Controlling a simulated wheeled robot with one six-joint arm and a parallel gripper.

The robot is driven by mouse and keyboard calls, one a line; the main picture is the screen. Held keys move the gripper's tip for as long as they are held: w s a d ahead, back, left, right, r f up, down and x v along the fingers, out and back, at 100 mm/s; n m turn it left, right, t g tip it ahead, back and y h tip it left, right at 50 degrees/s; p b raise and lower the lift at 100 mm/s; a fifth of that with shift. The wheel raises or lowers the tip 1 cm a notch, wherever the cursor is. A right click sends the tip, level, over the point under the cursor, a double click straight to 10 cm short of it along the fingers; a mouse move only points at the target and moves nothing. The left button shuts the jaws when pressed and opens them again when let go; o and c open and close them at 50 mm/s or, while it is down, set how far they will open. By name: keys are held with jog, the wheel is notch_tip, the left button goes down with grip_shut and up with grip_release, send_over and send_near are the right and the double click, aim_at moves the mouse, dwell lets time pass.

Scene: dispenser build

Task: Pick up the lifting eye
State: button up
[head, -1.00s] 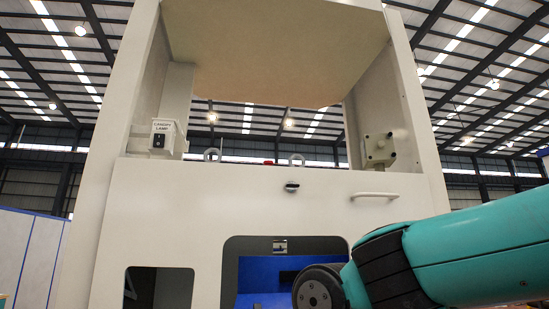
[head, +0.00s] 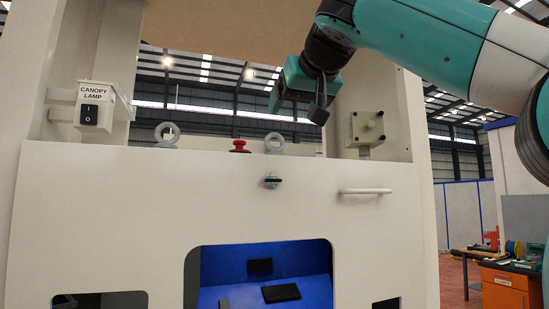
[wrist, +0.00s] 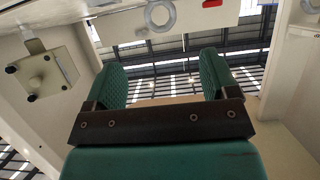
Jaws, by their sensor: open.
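Two grey ring-shaped lifting eyes stand upright on the cabinet's top edge in the head view: a left one (head: 167,135) and a right one (head: 274,143). One lifting eye (wrist: 160,15) shows at the top of the wrist view, beyond the fingertips. My gripper (head: 297,104) is above and slightly right of the right lifting eye, apart from it. In the wrist view its two green padded fingers (wrist: 162,66) are spread with nothing between them.
A red button (head: 239,146) sits between the lifting eyes. A canopy lamp switch box (head: 101,107) is at left, a knobbed grey box (head: 367,129) at right. A handle (head: 365,191) and small knob (head: 272,181) are on the cabinet front. The canopy is overhead.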

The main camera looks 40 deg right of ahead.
aim_at(276, 151)
jog(key=b+x, duration=0.1)
jog(key=x, duration=0.6)
jog(key=shift+w+d+f, duration=0.1)
jog(key=shift+w, duration=0.1)
jog(key=x, duration=0.1)
jog(key=p+x, duration=0.1)
jog(key=x, duration=0.1)
jog(key=p+x, duration=0.1)
jog(key=shift+w, duration=0.45)
jog(key=shift+w+d+f, duration=0.1)
jog(key=shift+w+f, duration=0.05)
jog(key=shift+w, duration=0.2)
jog(key=c, duration=1.1)
